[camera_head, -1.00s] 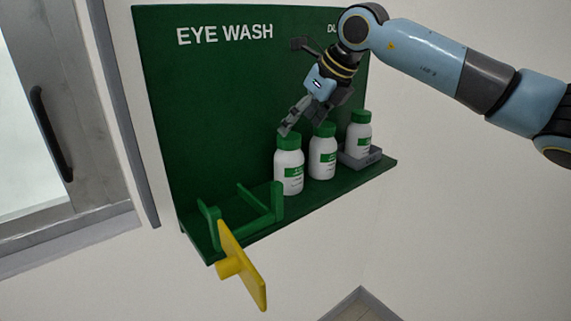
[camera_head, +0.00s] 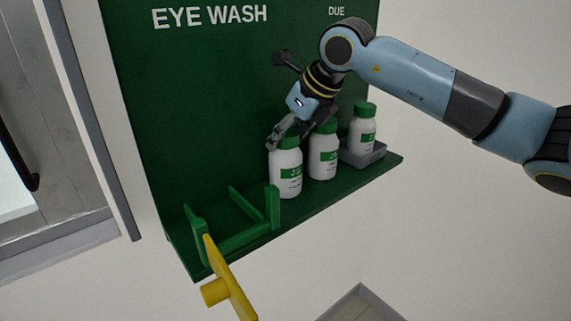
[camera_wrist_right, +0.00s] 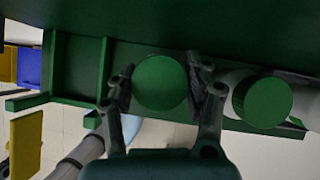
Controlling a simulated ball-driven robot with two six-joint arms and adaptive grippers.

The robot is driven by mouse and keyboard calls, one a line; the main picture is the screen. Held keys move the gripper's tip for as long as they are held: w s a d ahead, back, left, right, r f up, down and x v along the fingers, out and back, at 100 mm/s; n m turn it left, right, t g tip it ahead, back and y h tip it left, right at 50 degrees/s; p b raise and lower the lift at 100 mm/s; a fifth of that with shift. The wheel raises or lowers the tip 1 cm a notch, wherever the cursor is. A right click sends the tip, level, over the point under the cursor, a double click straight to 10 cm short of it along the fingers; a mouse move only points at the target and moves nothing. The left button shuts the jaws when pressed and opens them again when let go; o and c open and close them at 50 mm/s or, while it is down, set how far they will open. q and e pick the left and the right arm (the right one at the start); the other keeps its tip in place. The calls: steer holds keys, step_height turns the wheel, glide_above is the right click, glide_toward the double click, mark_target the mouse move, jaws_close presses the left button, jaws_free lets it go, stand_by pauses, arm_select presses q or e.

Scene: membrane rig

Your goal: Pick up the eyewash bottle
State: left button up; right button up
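Three white eyewash bottles with green caps and green labels stand upright on the green shelf (camera_head: 238,240). The leftmost bottle (camera_head: 286,172) is under my right gripper (camera_head: 281,138), which has come down from above at a slant. In the right wrist view its green cap (camera_wrist_right: 160,83) lies between the two fingers of the gripper (camera_wrist_right: 162,88). The fingers are apart, one on each side of the cap, close to it; firm contact does not show. The middle bottle (camera_head: 323,158) stands just right, its cap (camera_wrist_right: 263,101) beside the right finger.
The third bottle (camera_head: 363,130) stands in a grey tray (camera_head: 372,154) at the shelf's right end. A green bracket (camera_head: 240,236) and a yellow paddle (camera_head: 229,280) are at the left end. The green EYE WASH back panel (camera_head: 180,100) rises close behind the gripper.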

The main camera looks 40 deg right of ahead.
jaws_close()
arm_select(q)
steer(key=shift+w+d, duration=0.6)
steer(key=shift+d, duration=0.2)
steer(key=shift+a+f, duration=0.1)
steer(key=shift+a, duration=0.05)
arm_select(e)
steer(key=shift+r, duration=0.15)
step_height(320, 180, up, 9)
steer(key=b, duration=0.2)
steer(key=shift+b, duration=0.35)
arm_select(q)
steer(key=shift+s+a+f, duration=0.15)
steer(key=shift+f, duration=1.2)
arm_select(e)
steer(key=shift+r, duration=0.4)
